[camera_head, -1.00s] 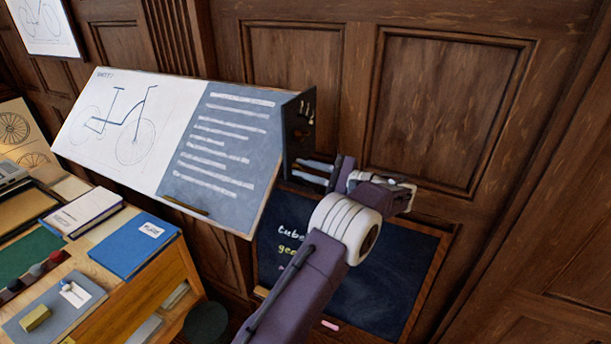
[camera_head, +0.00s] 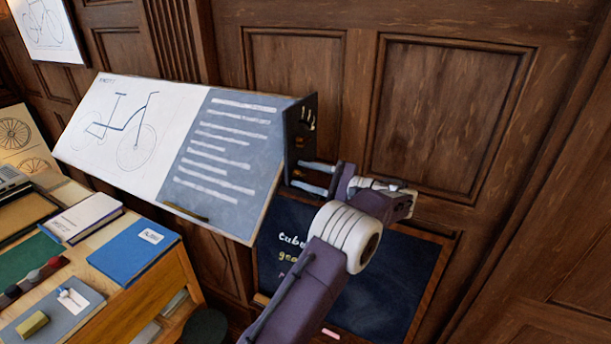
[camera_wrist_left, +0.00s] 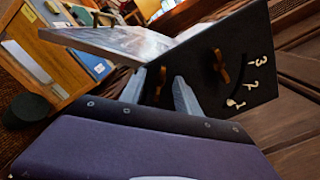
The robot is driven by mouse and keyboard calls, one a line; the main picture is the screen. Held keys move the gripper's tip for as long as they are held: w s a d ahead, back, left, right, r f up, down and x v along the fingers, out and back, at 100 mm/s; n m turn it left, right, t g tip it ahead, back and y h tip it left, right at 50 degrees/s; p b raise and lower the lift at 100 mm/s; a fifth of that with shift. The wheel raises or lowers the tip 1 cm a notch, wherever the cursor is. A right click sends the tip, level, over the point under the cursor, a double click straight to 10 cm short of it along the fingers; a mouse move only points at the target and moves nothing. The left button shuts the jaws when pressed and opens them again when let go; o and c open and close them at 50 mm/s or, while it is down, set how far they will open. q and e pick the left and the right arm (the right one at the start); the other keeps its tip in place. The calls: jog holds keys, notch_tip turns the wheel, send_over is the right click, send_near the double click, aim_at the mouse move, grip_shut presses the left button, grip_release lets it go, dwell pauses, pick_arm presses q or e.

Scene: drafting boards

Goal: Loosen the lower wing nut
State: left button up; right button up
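The lower wing nut (camera_wrist_left: 160,85) is a brass-coloured piece on the dark side panel (camera_wrist_left: 255,45) of the tilted drafting board. In the left wrist view it shows between the two pale fingers of my left gripper (camera_wrist_left: 158,92). The fingers are apart, one on each side of it, and I cannot tell whether either touches it. The upper wing nut (camera_wrist_left: 219,65) stands farther along the panel, clear of the fingers. In the head view my left gripper (camera_head: 312,177) reaches leftward to the lower part of the side panel (camera_head: 300,115). My right gripper is not in view.
White numbers (camera_wrist_left: 262,72) and a curved slot mark the panel. The board face (camera_head: 225,150) shows a bicycle drawing and text strips. A chalkboard (camera_head: 370,290) stands below my arm. A desk with a blue folder (camera_head: 133,249) is at the left. Wood panelling (camera_head: 440,120) is behind.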

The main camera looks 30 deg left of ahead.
pick_arm(q)
jog(key=shift+d+f, duration=0.1)
jog(key=shift+d, duration=0.25)
jog(key=w+d+b, duration=0.1)
jog(key=d, duration=0.7)
jog(key=shift+d, duration=0.15)
